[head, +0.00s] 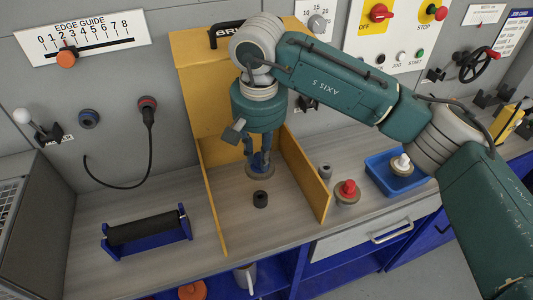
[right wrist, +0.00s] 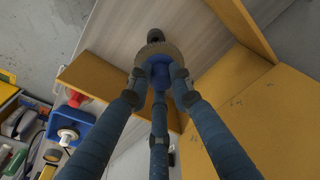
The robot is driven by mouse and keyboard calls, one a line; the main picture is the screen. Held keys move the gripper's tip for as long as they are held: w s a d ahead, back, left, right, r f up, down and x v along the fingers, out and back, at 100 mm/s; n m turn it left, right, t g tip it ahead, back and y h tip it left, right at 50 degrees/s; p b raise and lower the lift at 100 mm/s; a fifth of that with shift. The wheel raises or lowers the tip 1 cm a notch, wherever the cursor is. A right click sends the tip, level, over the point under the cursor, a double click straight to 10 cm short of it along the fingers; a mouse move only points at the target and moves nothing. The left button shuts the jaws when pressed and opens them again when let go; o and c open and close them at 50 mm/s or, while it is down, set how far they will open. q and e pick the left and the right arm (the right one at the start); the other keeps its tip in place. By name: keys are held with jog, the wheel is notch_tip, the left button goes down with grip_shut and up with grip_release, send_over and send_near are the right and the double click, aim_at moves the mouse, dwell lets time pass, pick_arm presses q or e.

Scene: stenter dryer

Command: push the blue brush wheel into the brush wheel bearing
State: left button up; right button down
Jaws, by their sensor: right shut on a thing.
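My right gripper (head: 259,158) points down between the yellow side panels and is shut on the blue brush wheel (head: 260,173), a disc with a tan bristle rim and a blue hub. The right wrist view shows the fingers of the right gripper (right wrist: 158,78) around the blue hub, with the tan rim of the blue brush wheel (right wrist: 157,49) beyond. A short dark cylinder with a hole (head: 260,199) stands on the bench just in front of the wheel. I cannot tell for certain whether it is the brush wheel bearing. My left gripper is not in view.
Yellow panels (head: 304,177) stand close on both sides and behind. At right are a red-hubbed wheel (head: 347,191), a grey cylinder (head: 325,171) and a blue tray (head: 377,178) holding a white-hubbed wheel (head: 401,165). A black roller (head: 145,229) lies in a blue stand at left.

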aim_at(260, 171)
jog(key=shift+a, duration=0.1)
jog(key=shift+f+b, duration=0.2)
jog(key=shift+b, duration=0.25)
notch_tip(260, 171, down, 6)
jog(key=b, duration=0.4)
jog(key=shift+r, duration=0.25)
jog(key=shift+b, duration=0.8)
dwell(1.1)
jog(key=shift+f+b, duration=0.85)
jog(key=shift+f, duration=0.05)
jog(key=shift+f, duration=0.15)
jog(key=shift+f+b, duration=0.4)
jog(key=shift+b, duration=0.05)
jog(key=shift+f, duration=0.2)
